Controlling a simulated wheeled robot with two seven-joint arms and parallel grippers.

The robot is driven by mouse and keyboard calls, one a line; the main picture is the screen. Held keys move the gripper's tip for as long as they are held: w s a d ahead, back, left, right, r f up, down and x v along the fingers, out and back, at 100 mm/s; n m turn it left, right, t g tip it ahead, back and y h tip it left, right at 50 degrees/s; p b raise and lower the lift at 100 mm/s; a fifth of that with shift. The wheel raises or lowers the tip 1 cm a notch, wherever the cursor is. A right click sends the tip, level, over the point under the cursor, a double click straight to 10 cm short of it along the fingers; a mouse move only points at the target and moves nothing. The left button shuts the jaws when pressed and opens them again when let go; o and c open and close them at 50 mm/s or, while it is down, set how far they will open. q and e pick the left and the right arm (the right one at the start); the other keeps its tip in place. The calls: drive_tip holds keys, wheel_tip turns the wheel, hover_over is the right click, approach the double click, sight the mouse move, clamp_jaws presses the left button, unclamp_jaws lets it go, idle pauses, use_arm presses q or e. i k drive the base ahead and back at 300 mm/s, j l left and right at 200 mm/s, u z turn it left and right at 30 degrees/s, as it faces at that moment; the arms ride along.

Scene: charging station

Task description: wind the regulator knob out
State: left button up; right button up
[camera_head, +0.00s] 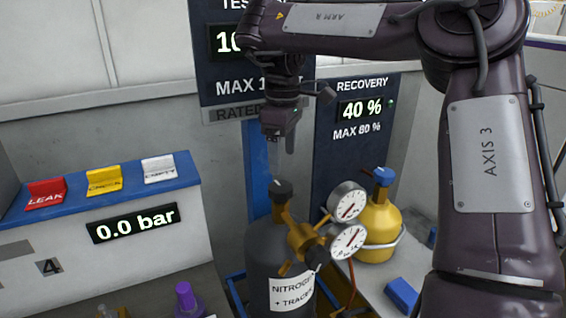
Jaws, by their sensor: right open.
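A dark grey cylinder (267,262) labelled "NITROGEN + TRACER" stands at the lower middle. A black knob (282,188) tops its brass valve. A brass regulator (300,238) with two round white gauges (348,240) is fitted to the valve. A dark knob (317,258) on the regulator faces me, beside the lower gauge. My right gripper (281,148) points down above the cylinder's top knob, open and apart from it. Its finger tips are small and hard to make out. My left gripper is not in view.
A yellow cylinder (380,225) with a blue top stands right of the gauges. A grey bench with a blue ledge (75,203) holds red, yellow and white tags and a "0.0 bar" display (133,222). A "RECOVERY" panel reads 40 %. My right arm fills the right side.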

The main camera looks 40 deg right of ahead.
sight(317, 257)
drive_tip(key=k, duration=1.5)
